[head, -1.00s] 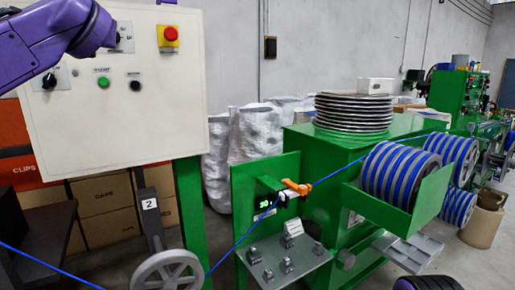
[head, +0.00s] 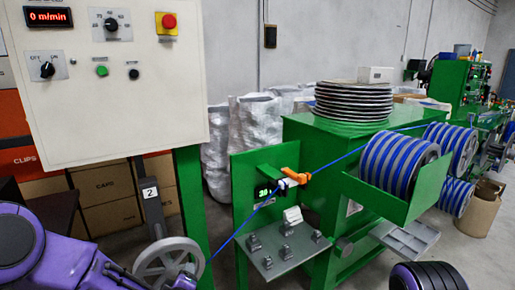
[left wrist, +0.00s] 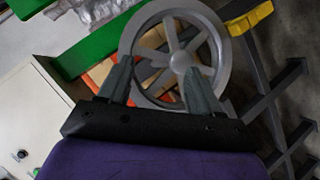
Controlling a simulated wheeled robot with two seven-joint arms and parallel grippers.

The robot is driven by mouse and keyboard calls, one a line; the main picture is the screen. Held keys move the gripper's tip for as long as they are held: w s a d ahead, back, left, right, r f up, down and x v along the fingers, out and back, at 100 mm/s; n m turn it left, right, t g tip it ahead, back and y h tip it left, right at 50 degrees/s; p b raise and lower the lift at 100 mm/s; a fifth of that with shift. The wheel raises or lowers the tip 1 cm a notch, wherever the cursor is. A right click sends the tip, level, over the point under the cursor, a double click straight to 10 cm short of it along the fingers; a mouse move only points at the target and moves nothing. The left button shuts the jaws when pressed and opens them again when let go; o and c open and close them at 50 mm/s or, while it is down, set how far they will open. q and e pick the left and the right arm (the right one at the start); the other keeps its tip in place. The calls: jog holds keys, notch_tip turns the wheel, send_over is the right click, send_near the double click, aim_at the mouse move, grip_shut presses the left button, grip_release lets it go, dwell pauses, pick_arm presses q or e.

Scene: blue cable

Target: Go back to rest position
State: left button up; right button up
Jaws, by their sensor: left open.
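My left arm (head: 40,250) is low at the left of the head view, below the control panel (head: 150,120), with its gripper out of sight there. In the left wrist view my left gripper (left wrist: 156,85) is open, its two grey fingers apart with nothing between them. A grey spoked wheel (left wrist: 181,60) shows beyond the fingers; the wheel (head: 165,262) is beside the arm in the head view. The panel's display (head: 48,17) reads 0 m/min. A dark part at the lower right (head: 428,277) seems to belong to my right arm; its gripper is not in view.
The blue cable (head: 237,232) runs from striped spools (head: 395,168) past an orange-handled clamp (head: 290,178) towards the wheel. The green machine (head: 340,145) fills the middle. Boxes (head: 105,205) stand behind the panel. A cardboard bin (head: 483,210) stands at the right.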

pick_arm(q)
jog(key=s+a+f+m+g, duration=0.2)
jog(key=s+f, duration=0.5)
jog(key=s, duration=0.5)
jog(key=s+a+f+m+g, duration=0.2)
jog(key=s+a+f+g, duration=0.2)
jog(key=s+f, duration=0.3)
jog(key=s+a+f+m+g, duration=0.2)
jog(key=s+f, duration=0.5)
jog(key=s, duration=1)
jog(key=shift+a+g+y, duration=0.3)
jog(key=shift+a+g, duration=0.2)
jog(key=shift+a, duration=0.2)
jog(key=shift+f, duration=0.1)
jog(key=shift+s, duration=0.15)
